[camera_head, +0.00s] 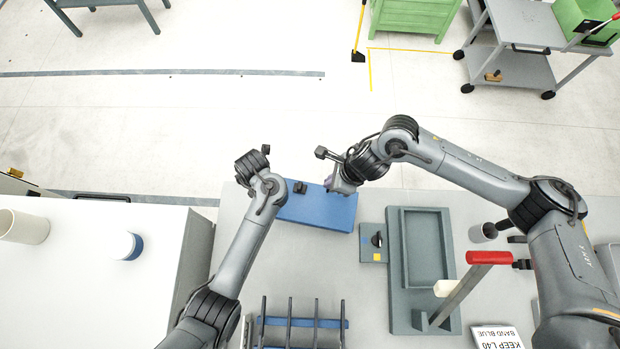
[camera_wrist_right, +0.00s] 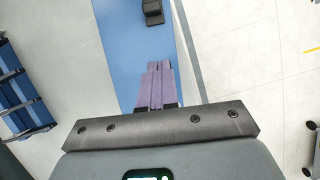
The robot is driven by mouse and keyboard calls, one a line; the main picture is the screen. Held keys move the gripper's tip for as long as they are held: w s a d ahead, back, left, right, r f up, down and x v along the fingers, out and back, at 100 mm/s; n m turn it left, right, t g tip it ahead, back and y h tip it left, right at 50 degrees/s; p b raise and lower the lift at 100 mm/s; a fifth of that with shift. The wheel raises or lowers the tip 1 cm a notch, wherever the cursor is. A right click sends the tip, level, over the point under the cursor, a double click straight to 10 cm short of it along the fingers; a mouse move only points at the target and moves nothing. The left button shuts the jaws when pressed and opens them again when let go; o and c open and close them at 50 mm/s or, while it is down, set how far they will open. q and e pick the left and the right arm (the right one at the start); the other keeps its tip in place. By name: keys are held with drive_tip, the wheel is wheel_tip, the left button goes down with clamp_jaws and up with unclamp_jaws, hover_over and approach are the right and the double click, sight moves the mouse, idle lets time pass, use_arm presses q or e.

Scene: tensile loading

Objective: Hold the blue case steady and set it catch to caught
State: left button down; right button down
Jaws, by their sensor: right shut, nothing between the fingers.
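The blue case (camera_head: 318,208) lies on the far edge of the grey table, and its blue top fills the upper middle of the right wrist view (camera_wrist_right: 125,45). A small black catch (camera_head: 300,187) sits on it near its far edge; it also shows at the top of the right wrist view (camera_wrist_right: 152,8). I cannot tell its setting. My right gripper (camera_head: 332,188) is over the case's right part, its fingers (camera_wrist_right: 157,66) shut and empty, short of the catch. My left wrist (camera_head: 250,168) is at the case's left end; its fingers are hidden.
Right of the case are a small plate with a black knob (camera_head: 376,241), a grey tray (camera_head: 451,298) and a red-handled lever (camera_head: 488,257). A blue-based rack (camera_head: 273,321) stands at the near edge. A white table (camera_head: 95,285) is at left.

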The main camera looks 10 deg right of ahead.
sight(299, 185)
use_arm(q)
drive_tip(key=shift+r, duration=0.1)
use_arm(e)
drive_tip(key=x, duration=0.5)
drive_tip(key=a, duration=0.1)
drive_tip(key=w+a, duration=0.1)
drive_tip(key=shift+a+f, duration=0.15)
drive_tip(key=shift+a, duration=0.25)
drive_tip(key=shift+w+a, duration=0.2)
drive_tip(key=shift+a, duration=0.3)
use_arm(q)
drive_tip(key=shift+d, duration=0.1)
use_arm(e)
drive_tip(key=shift+w+a, duration=0.3)
drive_tip(key=shift+a, duration=0.5)
drive_tip(key=shift+w+a, duration=0.25)
drive_tip(key=shift+a, duration=0.55)
drive_tip(key=d, duration=0.2)
drive_tip(key=s+d, duration=0.1)
drive_tip(key=d, duration=0.1)
drive_tip(key=shift+s, duration=0.15)
drive_tip(key=v, duration=1)
